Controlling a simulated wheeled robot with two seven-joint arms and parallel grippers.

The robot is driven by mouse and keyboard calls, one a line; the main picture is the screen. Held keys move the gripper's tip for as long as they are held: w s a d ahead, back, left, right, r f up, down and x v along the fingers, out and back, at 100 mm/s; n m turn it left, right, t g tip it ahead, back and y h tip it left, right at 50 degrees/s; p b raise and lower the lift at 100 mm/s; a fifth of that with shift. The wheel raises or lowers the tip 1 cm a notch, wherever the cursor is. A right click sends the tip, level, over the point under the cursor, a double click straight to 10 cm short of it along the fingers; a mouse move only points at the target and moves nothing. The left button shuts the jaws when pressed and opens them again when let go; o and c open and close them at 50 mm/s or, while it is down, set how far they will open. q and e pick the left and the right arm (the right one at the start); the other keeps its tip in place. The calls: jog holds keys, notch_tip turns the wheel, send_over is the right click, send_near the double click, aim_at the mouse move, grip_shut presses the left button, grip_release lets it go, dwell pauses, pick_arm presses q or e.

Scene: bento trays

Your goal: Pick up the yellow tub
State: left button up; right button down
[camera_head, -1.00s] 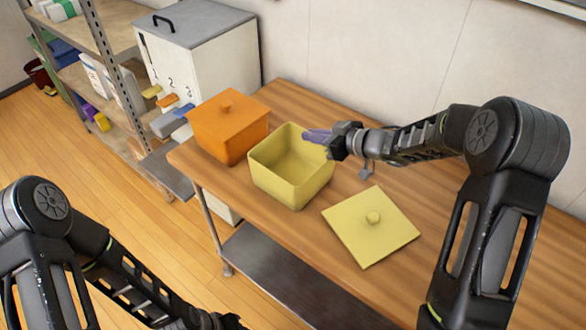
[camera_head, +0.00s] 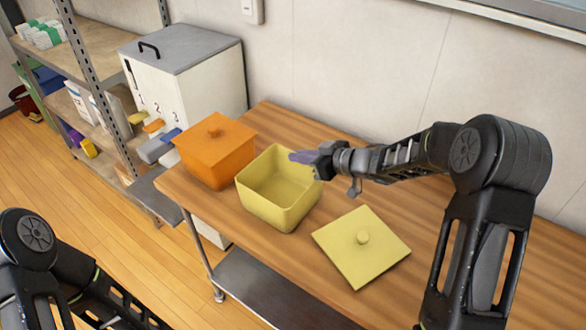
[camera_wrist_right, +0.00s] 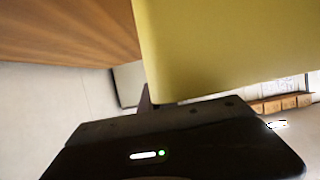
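The yellow tub (camera_head: 275,207) stands open and upright on the wooden table, and its inside looks empty. Its square yellow lid (camera_head: 347,255) with a round knob lies flat on the table to its right. My right gripper (camera_head: 300,157) is at the tub's right rim, its fingertips overlapping the rim in the head view. In the right wrist view a yellow wall of the tub (camera_wrist_right: 230,45) fills the upper right, very close, with a dark finger beside it. Whether the fingers are closed on the rim is unclear. My left gripper is out of view; only its arm shows at the lower left.
An orange lidded box (camera_head: 214,160) stands close to the tub's left. A white cabinet (camera_head: 190,90) with a grey top stands behind it, near a metal shelf (camera_head: 105,55). The wooden table (camera_head: 450,225) is bare to the right of the lid.

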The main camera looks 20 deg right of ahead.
notch_tip(320, 180, up, 10)
jog(key=shift+f+p, duration=0.15)
jog(key=shift+p, duration=0.35)
dwell(0.4)
